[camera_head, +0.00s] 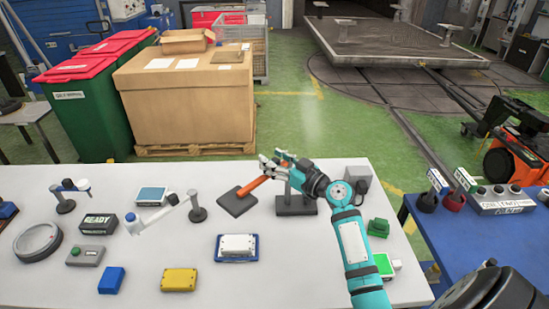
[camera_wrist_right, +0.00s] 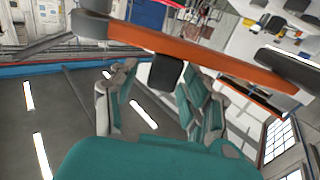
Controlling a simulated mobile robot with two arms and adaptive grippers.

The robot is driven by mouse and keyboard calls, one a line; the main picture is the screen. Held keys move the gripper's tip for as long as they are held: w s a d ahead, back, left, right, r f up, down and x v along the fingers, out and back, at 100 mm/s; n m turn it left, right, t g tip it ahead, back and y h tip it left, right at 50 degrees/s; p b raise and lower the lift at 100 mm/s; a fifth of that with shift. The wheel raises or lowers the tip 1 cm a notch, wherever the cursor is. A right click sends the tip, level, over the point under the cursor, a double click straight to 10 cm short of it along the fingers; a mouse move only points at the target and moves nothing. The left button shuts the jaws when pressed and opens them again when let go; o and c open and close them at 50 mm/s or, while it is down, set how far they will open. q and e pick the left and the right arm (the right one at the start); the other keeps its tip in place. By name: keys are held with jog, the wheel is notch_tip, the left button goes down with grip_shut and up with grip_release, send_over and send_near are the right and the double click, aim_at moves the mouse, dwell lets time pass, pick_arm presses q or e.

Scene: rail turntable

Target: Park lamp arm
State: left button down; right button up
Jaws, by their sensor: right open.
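My right gripper (camera_head: 280,160) is open at an orange bar (camera_head: 252,187), which slopes down to the left above a dark square plate (camera_head: 237,202). In the right wrist view the orange bar (camera_wrist_right: 200,55) crosses in front of the open fingers, and a dark block (camera_wrist_right: 166,72) under it shows between the fingers (camera_wrist_right: 160,90). I cannot tell whether they touch. A dark stand (camera_head: 296,206) is below the gripper, partly hidden by it. To the left, a white lamp-like arm (camera_head: 164,212) reaches left from a grey post (camera_head: 197,209). My left gripper is not in view.
The white table (camera_head: 330,285) also holds a READY box (camera_head: 98,224), a yellow block (camera_head: 179,280), a white-topped blue block (camera_head: 236,247) and a green piece (camera_head: 378,228). A blue table (camera_head: 480,250) with a control box (camera_head: 502,201) stands at right.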

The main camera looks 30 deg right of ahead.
jog(key=shift+c, duration=0.4)
grip_shut()
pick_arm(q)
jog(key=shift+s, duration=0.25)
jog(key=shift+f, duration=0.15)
pick_arm(e)
jog(key=shift+f, duration=0.1)
